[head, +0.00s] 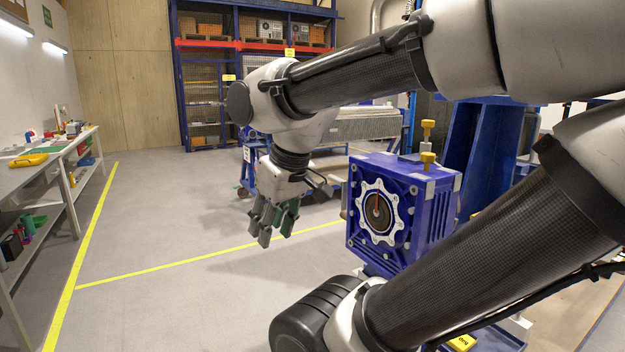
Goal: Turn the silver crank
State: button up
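A silver scalloped wheel (364,209) with a dark round hub and a red mark is on the front face of a blue gearbox-like block (428,215). It is the only silver turning part I can make out, and no separate crank handle shows on it. My gripper (276,236) hangs to the left of the wheel, fingers pointing down, clear of it in the picture. Its dark fingers look spread apart, with nothing seen between them. How far it is from the wheel in depth is hard to judge.
A workbench (48,160) with small items runs along the left wall. Shelving (182,100) stands at the back. The floor left of the block is clear, with yellow lines.

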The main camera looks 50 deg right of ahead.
aim_at(336, 180)
jog(key=i, duration=0.95)
jog(key=i+z, duration=0.4)
jog(key=i+j+z, duration=0.2)
jog(key=z, duration=0.25)
jog(key=i+j+z, duration=0.15)
jog(key=z, duration=0.25)
jog(key=i+j+z, duration=0.25)
jog(key=z, duration=0.15)
jog(key=i+j+z, duration=0.15)
jog(key=j+z, duration=0.25)
jog(key=i+j+z, duration=0.15)
jog(key=z, duration=0.25)
jog(key=j+z, duration=0.3)
jog(key=j, duration=0.2)
jog(key=j+z, duration=0.3)
jog(key=j, duration=0.2)
